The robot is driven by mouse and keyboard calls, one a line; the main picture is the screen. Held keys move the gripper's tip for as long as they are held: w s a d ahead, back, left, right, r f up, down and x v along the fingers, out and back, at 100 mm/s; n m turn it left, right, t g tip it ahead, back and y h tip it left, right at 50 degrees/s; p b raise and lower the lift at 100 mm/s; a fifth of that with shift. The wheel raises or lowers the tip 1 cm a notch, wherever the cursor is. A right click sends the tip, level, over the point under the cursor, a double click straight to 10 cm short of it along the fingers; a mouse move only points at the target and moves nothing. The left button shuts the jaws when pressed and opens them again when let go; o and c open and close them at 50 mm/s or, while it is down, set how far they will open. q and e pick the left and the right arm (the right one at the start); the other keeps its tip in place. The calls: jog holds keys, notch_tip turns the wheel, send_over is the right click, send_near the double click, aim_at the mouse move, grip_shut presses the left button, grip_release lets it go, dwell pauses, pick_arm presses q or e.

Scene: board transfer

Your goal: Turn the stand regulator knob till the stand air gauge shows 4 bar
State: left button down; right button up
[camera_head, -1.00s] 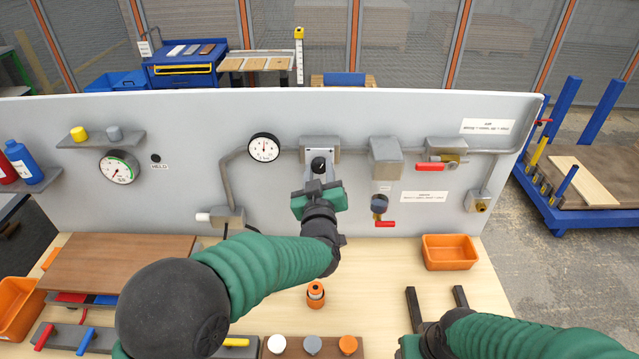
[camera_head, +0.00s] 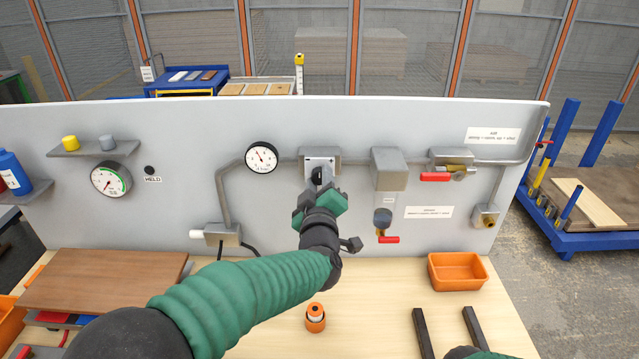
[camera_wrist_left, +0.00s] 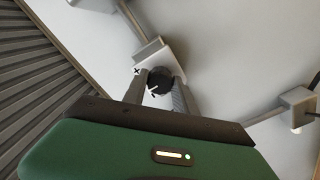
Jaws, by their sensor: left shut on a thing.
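The stand regulator is a grey block (camera_head: 320,153) on the panel, with a black knob (camera_head: 317,175). My left gripper (camera_head: 318,184) is at the knob, its body tilted. In the left wrist view the two fingers (camera_wrist_left: 159,88) are shut on the sides of the black knob (camera_wrist_left: 160,78). White marks show beside the knob there. The round white air gauge (camera_head: 261,157) is left of the regulator. Its needle points up and to the left; the numbers are too small to read. My right gripper is out of view; only part of that arm shows at the bottom right.
A second gauge with a green arc (camera_head: 111,179) is at the left of the panel. Red-handled valves (camera_head: 435,176) are right of the regulator. An orange bin (camera_head: 457,271), an orange-ringed cylinder (camera_head: 315,317) and dark bars (camera_head: 422,332) are on the bench.

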pick_arm(q)
jog(key=shift+d+f, duration=0.1)
jog(key=shift+f, duration=0.3)
jog(key=c, duration=1.2)
grip_release()
jog(key=shift+o, duration=1)
jog(key=shift+r, duration=0.15)
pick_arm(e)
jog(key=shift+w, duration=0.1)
pick_arm(q)
jog(key=shift+r, duration=0.1)
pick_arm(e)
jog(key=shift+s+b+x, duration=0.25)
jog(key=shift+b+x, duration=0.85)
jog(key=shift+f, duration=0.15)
pick_arm(q)
jog(key=s, duration=1.6)
jog(key=shift+s, duration=0.35)
